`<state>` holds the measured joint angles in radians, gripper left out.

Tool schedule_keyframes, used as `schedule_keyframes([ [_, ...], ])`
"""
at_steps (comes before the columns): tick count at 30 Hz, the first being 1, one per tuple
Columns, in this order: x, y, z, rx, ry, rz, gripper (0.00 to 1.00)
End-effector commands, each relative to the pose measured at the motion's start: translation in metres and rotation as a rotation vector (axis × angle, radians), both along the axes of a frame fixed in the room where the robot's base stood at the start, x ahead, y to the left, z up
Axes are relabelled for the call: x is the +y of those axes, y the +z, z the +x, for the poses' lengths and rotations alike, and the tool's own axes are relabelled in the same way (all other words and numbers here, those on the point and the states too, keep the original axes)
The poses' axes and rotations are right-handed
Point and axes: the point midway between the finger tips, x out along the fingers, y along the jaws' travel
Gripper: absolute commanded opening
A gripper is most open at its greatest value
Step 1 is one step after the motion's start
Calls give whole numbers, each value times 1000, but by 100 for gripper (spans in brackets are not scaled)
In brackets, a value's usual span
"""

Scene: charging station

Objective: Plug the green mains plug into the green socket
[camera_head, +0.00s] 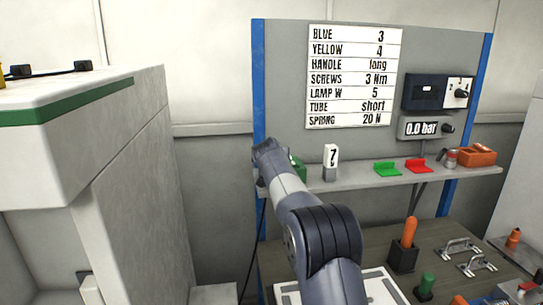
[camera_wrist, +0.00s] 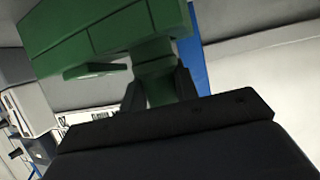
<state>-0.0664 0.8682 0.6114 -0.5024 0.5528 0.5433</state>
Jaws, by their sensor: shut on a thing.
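My gripper (camera_wrist: 160,88) is shut on a green piece (camera_wrist: 160,84), which I take to be the green mains plug; its dark fingers lie on both sides of it. In the head view, a green block (camera_head: 299,168) shows at the shelf's left end, partly behind my arm. The plug and the fingertips are hidden by the arm there.
The shelf (camera_head: 350,183) also holds a tag marked 7 (camera_head: 331,158), a green holder (camera_head: 387,169), a red holder (camera_head: 418,166) and an orange box (camera_head: 477,155). A blue post (camera_head: 260,90) stands close by my gripper. A white cabinet (camera_head: 90,110) stands left.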

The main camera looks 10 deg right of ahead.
Motion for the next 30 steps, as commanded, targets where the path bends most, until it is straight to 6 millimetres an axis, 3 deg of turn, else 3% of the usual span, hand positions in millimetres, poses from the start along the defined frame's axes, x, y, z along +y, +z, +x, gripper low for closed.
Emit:
schedule_keyframes([
  [2,0,-3,0,-1,0,0,5],
  [3,0,-3,0,-1,0,0,30],
  [12,0,-2,0,-1,0,0,54],
  [23,1,-1,-4,-1,1,0,54],
  [30,7,9,-31,-3,1,1,54],
])
